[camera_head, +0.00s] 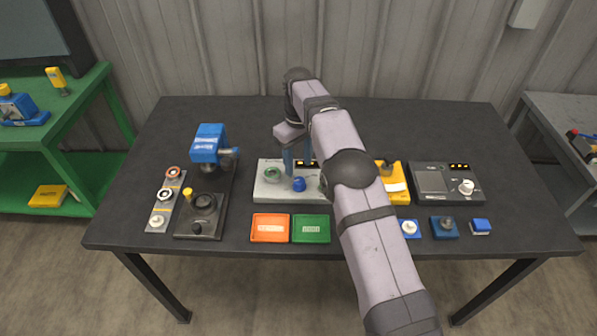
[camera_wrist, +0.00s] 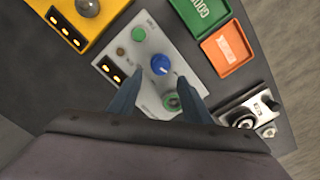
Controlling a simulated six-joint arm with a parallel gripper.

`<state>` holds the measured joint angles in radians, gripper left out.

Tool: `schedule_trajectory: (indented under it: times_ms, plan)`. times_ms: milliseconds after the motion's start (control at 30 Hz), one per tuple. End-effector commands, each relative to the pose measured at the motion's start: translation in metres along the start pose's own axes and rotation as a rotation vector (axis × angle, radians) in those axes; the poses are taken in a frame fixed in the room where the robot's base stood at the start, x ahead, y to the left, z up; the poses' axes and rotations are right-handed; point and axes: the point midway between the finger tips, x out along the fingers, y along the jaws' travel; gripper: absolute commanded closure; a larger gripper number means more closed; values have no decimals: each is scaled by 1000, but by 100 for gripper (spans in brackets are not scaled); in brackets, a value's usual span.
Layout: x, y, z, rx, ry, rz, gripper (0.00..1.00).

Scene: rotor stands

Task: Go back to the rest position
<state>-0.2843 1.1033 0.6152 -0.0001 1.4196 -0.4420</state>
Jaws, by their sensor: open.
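My gripper (camera_head: 296,168) is over the light grey panel (camera_head: 268,193) at the middle of the table, fingers pointing down. In the wrist view my gripper (camera_wrist: 158,97) shows two blue-grey fingers spread apart with nothing held between them. The panel carries a blue knob (camera_head: 299,184), also seen in the wrist view (camera_wrist: 160,64), and a green ring-shaped part (camera_head: 272,174). The blue knob lies beyond the fingertips in the wrist view, and the green part (camera_wrist: 172,101) shows between the fingers. I cannot tell the exact height above the panel.
An orange tray (camera_head: 270,228) and a green tray (camera_head: 311,229) lie in front of the panel. A blue-headed machine (camera_head: 208,145) stands at left. A yellow unit (camera_head: 396,178), partly behind my arm, and a dark panel (camera_head: 447,182) are at right. The table's back edge is mostly clear.

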Motion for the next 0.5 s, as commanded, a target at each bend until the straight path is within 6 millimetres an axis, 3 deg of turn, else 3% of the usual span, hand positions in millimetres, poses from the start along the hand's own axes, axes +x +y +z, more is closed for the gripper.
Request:
schedule_trajectory:
  times_ms: [200,500]
  plan:
    - [-16,0,0,-1,0,0,55]
    - [-18,0,0,0,-1,0,55]
